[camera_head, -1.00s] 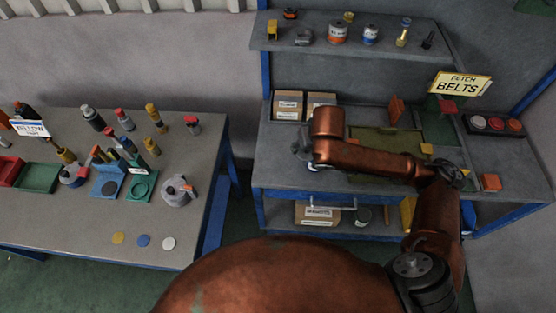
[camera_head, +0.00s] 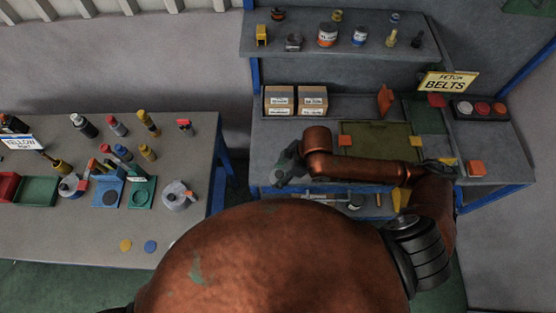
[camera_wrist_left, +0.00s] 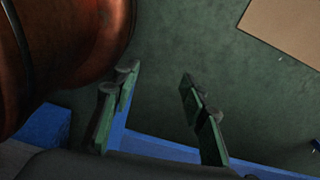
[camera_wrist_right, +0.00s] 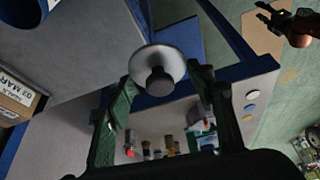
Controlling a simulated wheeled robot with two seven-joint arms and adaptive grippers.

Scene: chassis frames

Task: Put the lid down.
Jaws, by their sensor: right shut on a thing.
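The lid, a pale grey disc (camera_wrist_right: 146,62) with a dark knob (camera_wrist_right: 159,82), shows between the fingers of my right gripper (camera_wrist_right: 164,92) in the right wrist view. My right gripper is shut on it and holds it in the air. In the head view my right gripper (camera_head: 285,170) is in front of the workbench's left front edge; the lid is hard to make out there. My left gripper (camera_wrist_left: 157,77) is open and empty above the green floor in the left wrist view. It does not show in the head view.
The left table (camera_head: 75,235) carries a grey round container (camera_head: 180,196), coloured trays, several bottles and flat discs (camera_head: 150,247). Its front is mostly bare. A gap separates it from the workbench (camera_head: 265,150), which holds two boxes (camera_head: 296,100) and a green-brown mat (camera_head: 375,140).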

